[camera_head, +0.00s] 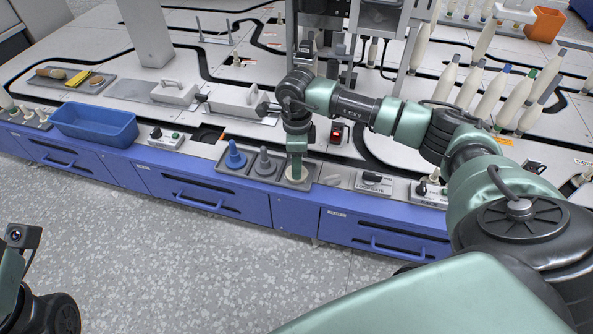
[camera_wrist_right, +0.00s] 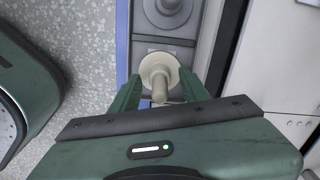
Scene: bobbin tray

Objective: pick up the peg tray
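The peg tray (camera_head: 250,174) is a low grey tray at the front edge of the workbench. It bears a blue stepped peg (camera_head: 235,156), a grey stepped peg (camera_head: 265,163) and a cream peg (camera_head: 297,177) in a row. My right gripper (camera_head: 297,168) points down over the cream peg at the tray's right end. In the right wrist view, its green fingers (camera_wrist_right: 160,92) stand apart on both sides of the cream peg (camera_wrist_right: 158,72), with gaps visible. The grey peg (camera_wrist_right: 168,7) shows farther along the tray. Part of my left arm shows at the lower left; its fingers are not visible.
A blue bin (camera_head: 94,124) and a small control box (camera_head: 166,138) stand left of the tray. A switch box (camera_head: 373,183) stands to its right. Grey lidded boxes (camera_head: 237,101) lie behind it. Blue drawers (camera_head: 207,190) with handles are below the bench edge.

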